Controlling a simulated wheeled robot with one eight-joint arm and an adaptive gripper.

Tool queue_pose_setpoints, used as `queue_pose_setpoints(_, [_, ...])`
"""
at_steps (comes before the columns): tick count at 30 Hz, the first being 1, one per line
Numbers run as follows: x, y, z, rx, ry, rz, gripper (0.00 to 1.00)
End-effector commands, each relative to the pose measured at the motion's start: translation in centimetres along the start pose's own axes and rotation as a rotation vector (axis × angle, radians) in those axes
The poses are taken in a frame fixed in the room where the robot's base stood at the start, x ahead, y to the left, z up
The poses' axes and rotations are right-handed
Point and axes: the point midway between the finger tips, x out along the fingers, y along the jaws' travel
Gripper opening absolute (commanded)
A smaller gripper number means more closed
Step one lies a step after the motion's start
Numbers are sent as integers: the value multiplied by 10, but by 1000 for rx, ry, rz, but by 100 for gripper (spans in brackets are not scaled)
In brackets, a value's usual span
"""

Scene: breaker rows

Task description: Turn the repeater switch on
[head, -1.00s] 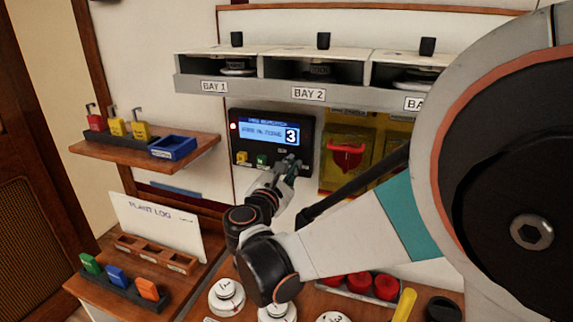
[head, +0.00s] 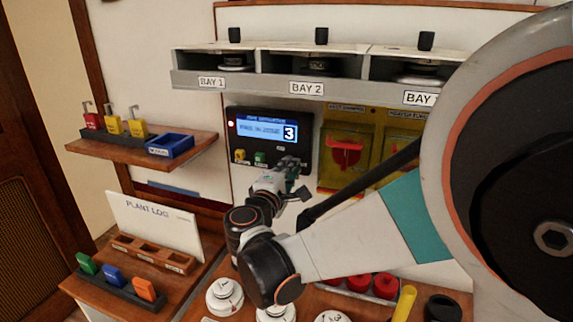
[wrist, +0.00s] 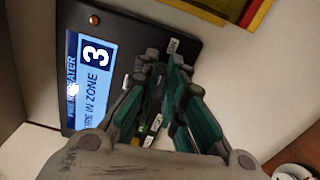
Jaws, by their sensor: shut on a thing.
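The fire repeater (head: 268,138) is a black wall panel with a lit blue display reading "fire in zone" and a 3. My gripper (head: 292,167) is at the panel's lower right. In the wrist view the gripper's (wrist: 163,72) fingers are close together against the face of the repeater (wrist: 120,45), beside small white labels. They are closed on the switch there, which the fingertips mostly hide, so its position cannot be read.
A yellow-framed red handle (head: 345,155) is just right of the panel. The bay shelf (head: 260,84) overhangs above it. Discs (head: 225,296) and red knobs (head: 360,285) lie on the desk below.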

Motion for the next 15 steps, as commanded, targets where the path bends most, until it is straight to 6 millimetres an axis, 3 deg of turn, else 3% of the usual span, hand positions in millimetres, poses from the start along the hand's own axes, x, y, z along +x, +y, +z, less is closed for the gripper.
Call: queue_pose_setpoints(15, [-1,-3,1,125,-1,-3,0])
